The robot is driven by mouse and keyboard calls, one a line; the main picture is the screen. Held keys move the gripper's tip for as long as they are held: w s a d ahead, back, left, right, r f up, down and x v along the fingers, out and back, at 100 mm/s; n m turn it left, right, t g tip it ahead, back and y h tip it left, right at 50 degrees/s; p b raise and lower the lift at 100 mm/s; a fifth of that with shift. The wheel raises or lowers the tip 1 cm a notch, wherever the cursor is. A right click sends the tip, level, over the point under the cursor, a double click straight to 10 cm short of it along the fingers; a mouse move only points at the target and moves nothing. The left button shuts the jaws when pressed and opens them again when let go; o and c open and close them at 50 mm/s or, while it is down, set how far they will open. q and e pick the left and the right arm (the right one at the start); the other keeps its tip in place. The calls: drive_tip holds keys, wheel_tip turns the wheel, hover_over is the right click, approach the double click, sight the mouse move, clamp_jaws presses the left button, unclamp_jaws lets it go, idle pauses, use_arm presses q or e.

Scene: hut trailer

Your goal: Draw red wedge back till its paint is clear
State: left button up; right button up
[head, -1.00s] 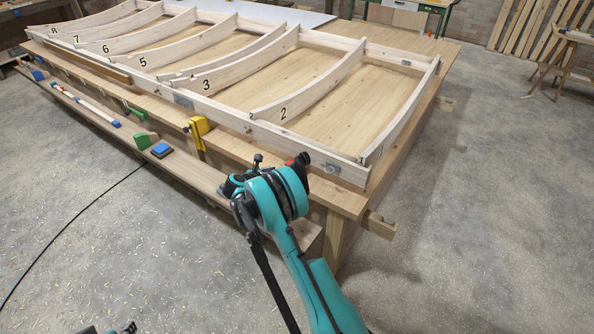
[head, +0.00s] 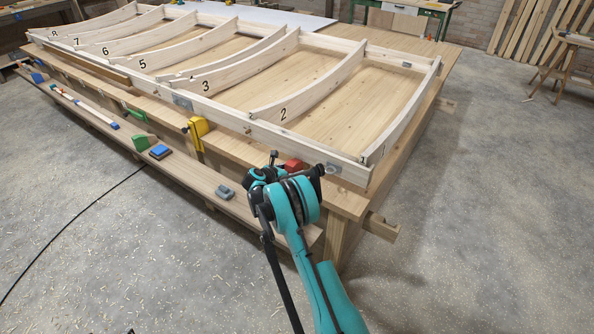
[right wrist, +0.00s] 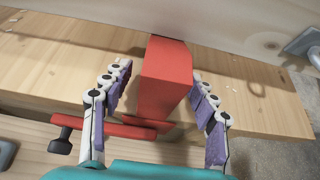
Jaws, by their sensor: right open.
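The red wedge (right wrist: 166,78) stands between the spread fingers of my right gripper (right wrist: 161,95) in the right wrist view, its far end against the pale frame rail. Gaps show between the wedge and the purple finger pads. In the head view the wedge (head: 293,165) shows as a small red patch behind my right gripper (head: 297,166), at the frame's near right corner. A red bar with a dark knob (right wrist: 115,127) lies below the wedge in the right wrist view. Only a dark sliver, perhaps my left gripper (head: 130,331), shows at the bottom edge.
The ribbed wooden frame (head: 270,130) lies on the workbench (head: 344,201). A yellow clamp (head: 198,130), a green block (head: 140,142), a blue block (head: 159,152) and a grey piece (head: 225,191) are along the bench's near side and ledge.

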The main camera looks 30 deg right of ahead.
clamp_jaws()
drive_tip(key=shift+a, duration=0.15)
drive_tip(key=shift+s+a+b, duration=0.2)
drive_tip(key=shift+s+a, duration=0.1)
drive_tip(key=shift+a, duration=0.35)
drive_tip(key=shift+s+a+b, duration=0.15)
drive_tip(key=shift+s+a, duration=0.15)
drive_tip(key=shift+a, duration=0.35)
drive_tip(key=shift+o, duration=0.4)
unclamp_jaws()
